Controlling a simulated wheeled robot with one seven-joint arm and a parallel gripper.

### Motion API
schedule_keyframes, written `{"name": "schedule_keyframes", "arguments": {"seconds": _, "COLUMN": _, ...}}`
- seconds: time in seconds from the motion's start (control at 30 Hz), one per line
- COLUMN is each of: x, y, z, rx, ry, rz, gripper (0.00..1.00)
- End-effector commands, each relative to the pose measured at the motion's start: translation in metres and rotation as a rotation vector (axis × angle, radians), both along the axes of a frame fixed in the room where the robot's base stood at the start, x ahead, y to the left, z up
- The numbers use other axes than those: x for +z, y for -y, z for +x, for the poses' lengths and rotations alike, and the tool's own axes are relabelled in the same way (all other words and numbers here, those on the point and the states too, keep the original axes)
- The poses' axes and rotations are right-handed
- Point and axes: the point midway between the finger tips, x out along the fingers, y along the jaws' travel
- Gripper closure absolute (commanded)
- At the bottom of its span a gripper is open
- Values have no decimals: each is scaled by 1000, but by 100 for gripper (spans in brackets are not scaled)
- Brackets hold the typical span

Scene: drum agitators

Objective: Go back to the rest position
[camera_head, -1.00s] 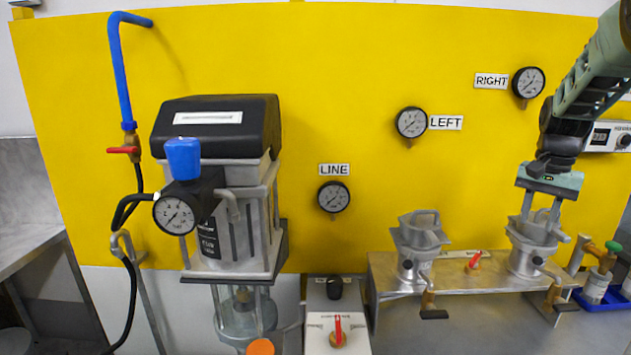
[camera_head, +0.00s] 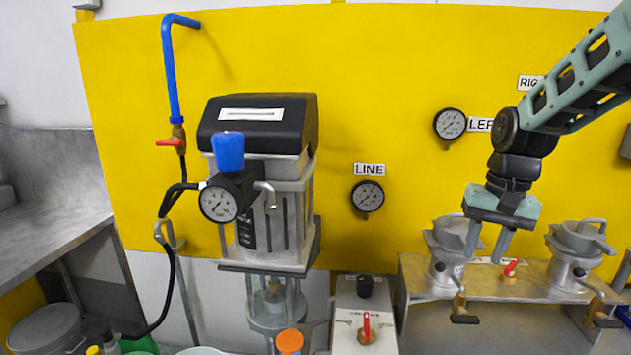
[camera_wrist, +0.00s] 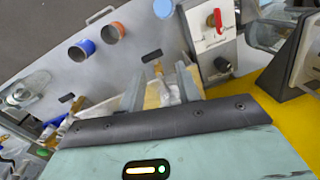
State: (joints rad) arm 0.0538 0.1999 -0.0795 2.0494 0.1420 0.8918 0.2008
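My gripper (camera_head: 485,252) hangs from the arm at the right of the head view, fingers pointing down. The fingers are apart with nothing held between them; the wrist view also shows the gap between the fingers (camera_wrist: 161,78). In the head view the gripper overlaps the right side of the left metal cup (camera_head: 447,252), in front of the yellow panel. I cannot tell the exact depth between them. The right metal cup (camera_head: 580,252) stands upright to the right, apart from the gripper, with a handled top.
A metal shelf (camera_head: 415,272) carries both cups and a red-handled valve (camera_head: 510,268). A control box (camera_head: 350,325) with a red knob stands left of it. The black-topped drum unit (camera_head: 268,215) is further left. The wrist view shows blue and orange round items (camera_wrist: 82,50) on a grey surface.

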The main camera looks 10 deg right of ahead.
Motion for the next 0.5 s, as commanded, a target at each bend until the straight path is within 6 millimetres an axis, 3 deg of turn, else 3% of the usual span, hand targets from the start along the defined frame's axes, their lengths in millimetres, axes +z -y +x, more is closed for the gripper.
{"name": "schedule_keyframes", "arguments": {"seconds": 0.03, "x": -1, "y": -36, "z": -14, "rx": 104, "ry": 5, "rz": 7, "gripper": 66}}
{"name": "schedule_keyframes", "arguments": {"seconds": 0.1, "x": -5, "y": -82, "z": -38, "rx": 255, "ry": 13, "rz": 12, "gripper": 66}}
{"name": "schedule_keyframes", "arguments": {"seconds": 0.23, "x": -14, "y": -153, "z": -98, "rx": 547, "ry": 27, "rz": 9, "gripper": 66}}
{"name": "schedule_keyframes", "arguments": {"seconds": 0.33, "x": -22, "y": -188, "z": -148, "rx": 758, "ry": 39, "rz": -5, "gripper": 66}}
{"name": "schedule_keyframes", "arguments": {"seconds": 0.5, "x": -34, "y": -211, "z": -211, "rx": 1012, "ry": 56, "rz": -33, "gripper": 66}}
